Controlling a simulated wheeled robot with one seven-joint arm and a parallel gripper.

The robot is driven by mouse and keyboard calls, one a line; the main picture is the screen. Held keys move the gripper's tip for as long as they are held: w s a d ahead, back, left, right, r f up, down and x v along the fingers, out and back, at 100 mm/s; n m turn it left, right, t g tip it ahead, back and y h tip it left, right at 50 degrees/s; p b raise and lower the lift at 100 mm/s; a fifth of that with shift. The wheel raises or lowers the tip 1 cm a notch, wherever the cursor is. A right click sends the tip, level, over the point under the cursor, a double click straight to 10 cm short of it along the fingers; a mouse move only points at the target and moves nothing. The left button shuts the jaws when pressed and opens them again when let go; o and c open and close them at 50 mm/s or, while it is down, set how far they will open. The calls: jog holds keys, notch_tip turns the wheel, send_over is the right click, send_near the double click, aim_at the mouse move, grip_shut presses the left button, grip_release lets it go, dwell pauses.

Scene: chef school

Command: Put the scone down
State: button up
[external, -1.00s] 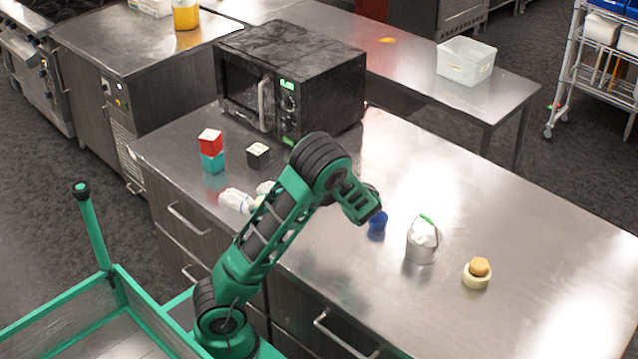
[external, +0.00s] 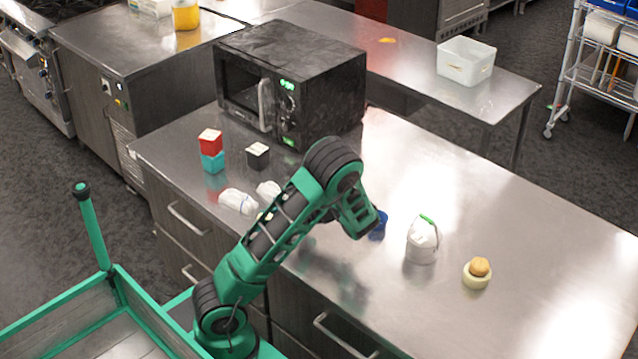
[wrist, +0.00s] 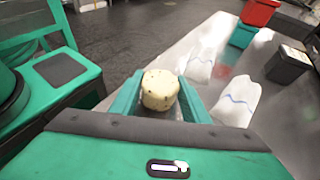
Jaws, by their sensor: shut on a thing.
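The scone (wrist: 160,90) is pale and round, with dark specks. In the wrist view it sits between the two green fingers of my gripper (wrist: 159,84), which is shut on it. The scone is held near the edge of the steel counter (wrist: 222,52), with the dark floor behind it in that view; its height above the counter is hard to tell.
White bags (external: 238,201) lie near the counter's front edge. Stacked red and teal boxes (external: 211,150), a black box (external: 257,155) and a microwave (external: 290,85) stand behind.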

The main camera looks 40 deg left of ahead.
jog(key=shift+f, duration=0.5)
dwell(0.4)
jog(key=o, duration=1.1)
